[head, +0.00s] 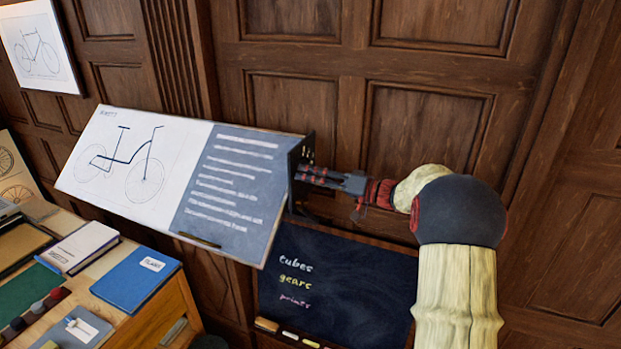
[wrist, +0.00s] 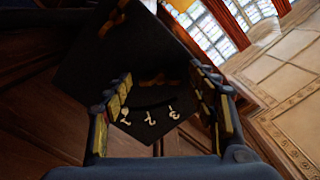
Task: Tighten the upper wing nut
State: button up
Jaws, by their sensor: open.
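The tilted drafting board (head: 245,190) bears a bicycle drawing and a dark panel of white writing. A dark plate (head: 303,152) stands at its right edge, and my gripper (head: 303,173) is close to it from the right. In the wrist view the dark plate (wrist: 90,62) fills the middle, with white marks. One brass wing nut (wrist: 160,80) shows between the open fingertips of my gripper (wrist: 162,78); contact cannot be told. Another brass piece, seemingly a wing nut (wrist: 112,20), lies farther off near the plate's top edge. The wrist view is rotated, so which is upper is unclear.
A chalkboard (head: 335,290) with chalk words hangs below the drafting board. A wooden desk (head: 160,308) with a blue book (head: 136,278) and a white book (head: 82,246) is at lower left. Panelled wall (head: 290,110) stands close behind the board.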

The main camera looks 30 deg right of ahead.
jog(key=shift+c, duration=1.2)
jog(key=shift+d, duration=0.1)
jog(key=c, duration=0.6)
jog(key=shift+w+r, duration=0.1)
jog(key=c, duration=0.5)
